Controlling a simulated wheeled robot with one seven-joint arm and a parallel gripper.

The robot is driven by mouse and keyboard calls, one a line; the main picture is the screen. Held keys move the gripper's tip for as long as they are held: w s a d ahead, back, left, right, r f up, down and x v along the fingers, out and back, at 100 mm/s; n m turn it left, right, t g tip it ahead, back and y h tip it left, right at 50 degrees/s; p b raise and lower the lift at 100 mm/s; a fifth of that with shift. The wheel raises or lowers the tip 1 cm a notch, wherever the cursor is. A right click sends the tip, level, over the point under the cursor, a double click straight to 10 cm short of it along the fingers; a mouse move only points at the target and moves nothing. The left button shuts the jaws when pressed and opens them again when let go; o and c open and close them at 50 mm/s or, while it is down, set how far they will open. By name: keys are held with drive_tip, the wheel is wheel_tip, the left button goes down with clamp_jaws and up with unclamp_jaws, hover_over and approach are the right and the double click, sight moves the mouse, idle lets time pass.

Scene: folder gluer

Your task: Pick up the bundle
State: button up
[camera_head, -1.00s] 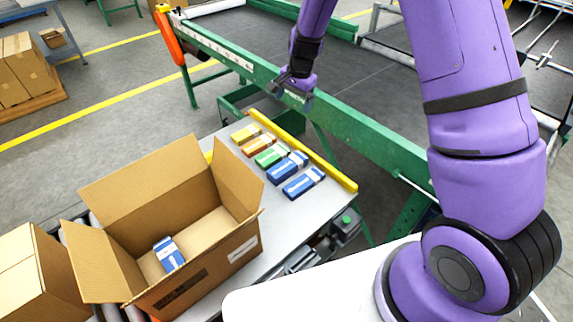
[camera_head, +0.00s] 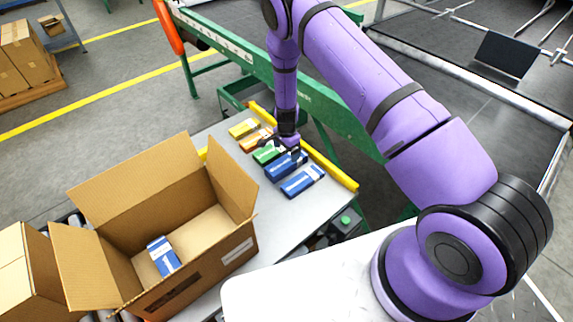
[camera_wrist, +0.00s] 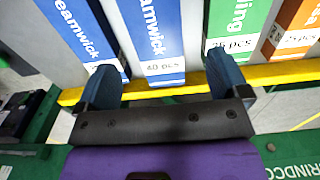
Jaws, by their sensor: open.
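A row of bundles lies on the grey table: yellow (camera_head: 243,127), orange (camera_head: 251,142), green (camera_head: 265,155), blue (camera_head: 279,170) and a nearer blue (camera_head: 302,181). My gripper (camera_head: 285,148) points down over the far end of the first blue bundle, near the green one. In the wrist view my open fingers (camera_wrist: 164,78) lie to either side of that blue bundle, marked "40 pcs" (camera_wrist: 152,35). The other blue bundle (camera_wrist: 80,35) is left of it, the green (camera_wrist: 238,20) and orange (camera_wrist: 294,28) right. Whether the fingers reach below its top is unclear.
An open cardboard box (camera_head: 190,283) stands left of the row with one blue bundle (camera_head: 163,256) inside. A yellow rail (camera_head: 325,168) edges the table behind the row, with a green conveyor frame (camera_head: 340,125) beyond. Bare table (camera_head: 255,200) lies between box and row.

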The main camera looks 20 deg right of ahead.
sight(287, 163)
drive_tip(key=shift+s+f, duration=0.2)
drive_tip(key=shift+f, duration=3.9)
drive_tip(key=c, duration=1.2)
drive_tip(key=shift+o, duration=0.2)
drive_tip(key=shift+r, duration=0.5)
drive_tip(key=r, duration=0.1)
drive_tip(key=s+r, duration=0.1)
drive_tip(key=shift+s+a+r, duration=0.1)
drive_tip(key=shift+r, duration=0.25)
drive_tip(key=s, duration=0.5)
drive_tip(key=s+a+r, duration=0.1)
drive_tip(key=s, duration=0.3)
drive_tip(key=s+a, duration=0.1)
drive_tip(key=s, duration=0.4)
drive_tip(key=shift+s+r, duration=0.15)
drive_tip(key=shift+s, duration=0.2)
